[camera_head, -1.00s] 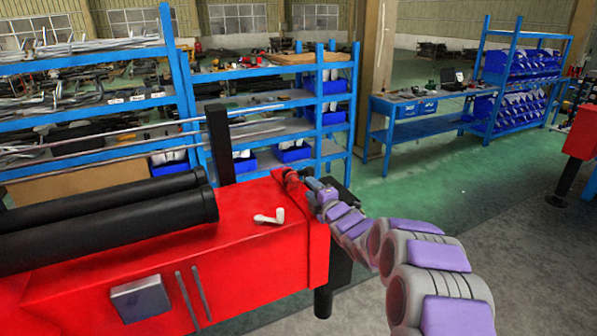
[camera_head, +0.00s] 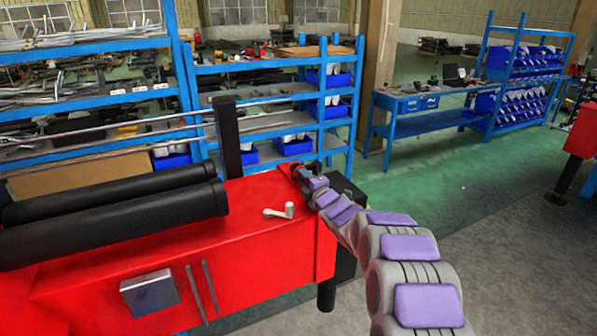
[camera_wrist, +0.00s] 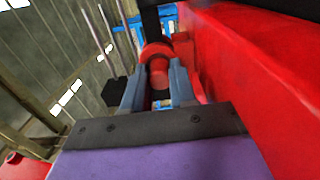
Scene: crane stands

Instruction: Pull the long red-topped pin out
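The red-topped pin (camera_wrist: 157,50) is in the middle of the wrist view, with a rounded red cap and a red cylindrical part. My gripper (camera_wrist: 160,76) has its two grey-blue fingers on either side of the red part. I cannot tell whether both fingers press on it. In the head view my gripper (camera_head: 306,173) is at the right end of the top of the red machine bed (camera_head: 255,193), and a small red piece shows beside its tips. The pin's lower length is hidden.
Two black rollers (camera_head: 120,215) and a black upright post (camera_head: 227,137) stand farther left. Blue shelves (camera_head: 262,69) are behind. Green floor (camera_head: 420,175) is open to the right.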

